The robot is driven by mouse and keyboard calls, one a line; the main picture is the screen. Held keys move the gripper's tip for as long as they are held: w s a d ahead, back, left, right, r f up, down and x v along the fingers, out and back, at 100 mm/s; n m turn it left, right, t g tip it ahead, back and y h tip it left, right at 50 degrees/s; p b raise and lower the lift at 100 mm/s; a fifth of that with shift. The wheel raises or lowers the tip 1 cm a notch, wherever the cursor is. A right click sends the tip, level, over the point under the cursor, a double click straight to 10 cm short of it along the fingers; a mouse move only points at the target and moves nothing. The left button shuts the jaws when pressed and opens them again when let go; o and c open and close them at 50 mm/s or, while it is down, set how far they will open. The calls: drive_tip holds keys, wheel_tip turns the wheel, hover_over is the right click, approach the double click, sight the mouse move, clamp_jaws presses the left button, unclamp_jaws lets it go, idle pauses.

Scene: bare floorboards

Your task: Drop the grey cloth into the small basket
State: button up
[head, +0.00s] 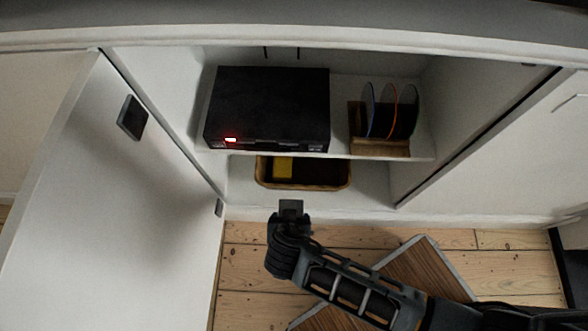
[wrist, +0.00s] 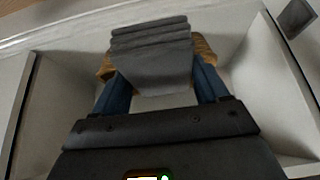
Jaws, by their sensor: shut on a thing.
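The grey cloth (wrist: 152,58) is folded in layers and hangs between the blue fingers of my gripper (wrist: 161,78) in the wrist view. In the head view my gripper (head: 289,214) is in front of the open cabinet, shut on the cloth (head: 291,206). The small basket (head: 302,187) is tan and woven and stands on the cabinet's lower level, beyond my gripper and apart from it. A yellow thing (head: 283,168) lies inside it. In the wrist view the basket (wrist: 205,50) is mostly hidden behind the cloth.
A shelf (head: 340,154) above the basket holds a black box (head: 268,105) with a red light and a wooden rack (head: 380,147) of discs. An open white door (head: 110,200) stands at left. A brown board (head: 425,268) with a grey edge lies on the floorboards under my arm.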

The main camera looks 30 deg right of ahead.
drive_tip(key=w+d+b, duration=0.2)
drive_tip(key=w+d, duration=0.6)
drive_tip(key=w, duration=0.4)
wheel_tip(320, 180, down, 7)
drive_tip(key=w+b, duration=0.1)
drive_tip(key=b, duration=0.1)
drive_tip(key=shift+d+b, duration=0.4)
drive_tip(key=shift+w, duration=0.1)
drive_tip(key=o, duration=1.1)
drive_tip(key=shift+f, duration=0.1)
drive_tip(key=p+v, duration=0.4)
drive_tip(key=v, duration=0.8)
